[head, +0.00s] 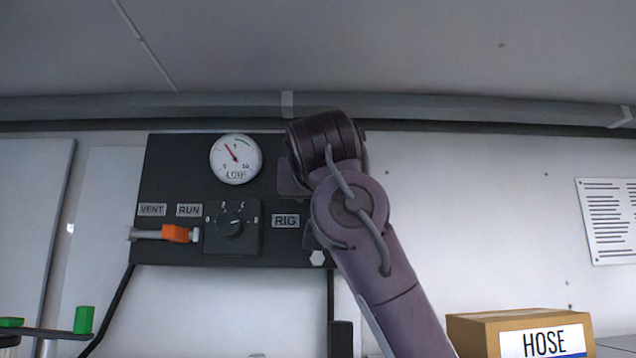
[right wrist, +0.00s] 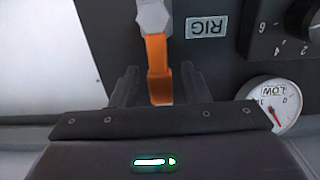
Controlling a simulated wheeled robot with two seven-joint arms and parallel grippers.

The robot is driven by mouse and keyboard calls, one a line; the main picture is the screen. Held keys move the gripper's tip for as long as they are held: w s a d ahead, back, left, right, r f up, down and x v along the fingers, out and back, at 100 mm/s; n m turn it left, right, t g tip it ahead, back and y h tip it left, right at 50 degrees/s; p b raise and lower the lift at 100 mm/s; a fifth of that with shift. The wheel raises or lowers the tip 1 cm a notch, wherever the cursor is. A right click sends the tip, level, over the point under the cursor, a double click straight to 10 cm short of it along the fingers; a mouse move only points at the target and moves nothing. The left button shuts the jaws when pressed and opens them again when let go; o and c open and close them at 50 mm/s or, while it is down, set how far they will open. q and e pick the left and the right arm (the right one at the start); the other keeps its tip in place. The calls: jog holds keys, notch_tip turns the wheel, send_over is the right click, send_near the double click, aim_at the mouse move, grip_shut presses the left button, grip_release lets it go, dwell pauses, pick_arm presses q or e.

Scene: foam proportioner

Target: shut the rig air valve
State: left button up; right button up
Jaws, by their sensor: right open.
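The rig air valve has a flat orange lever (right wrist: 158,65) and a pale grey hex body (right wrist: 153,18), beside the RIG label (right wrist: 206,26) in the right wrist view. The lever runs straight away from the body, towards my gripper. My right gripper (right wrist: 158,84) is open, with one finger on each side of the lever and a visible gap on both sides. In the head view my right arm hides the lever; only a pale fitting (head: 317,257) shows below the RIG label (head: 285,221). My left gripper is not in view.
The dark panel carries a round gauge (head: 236,159), a selector knob (head: 230,224) and another orange lever (head: 175,233) under the VENT and RUN labels. A HOSE box (head: 480,332) stands at lower right. Green parts (head: 83,320) show at lower left.

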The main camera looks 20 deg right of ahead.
jog(key=shift+w, duration=0.15)
jog(key=shift+s+a+r, duration=0.1)
jog(key=shift+s, duration=0.2)
jog(key=shift+c, duration=3.1)
grip_shut()
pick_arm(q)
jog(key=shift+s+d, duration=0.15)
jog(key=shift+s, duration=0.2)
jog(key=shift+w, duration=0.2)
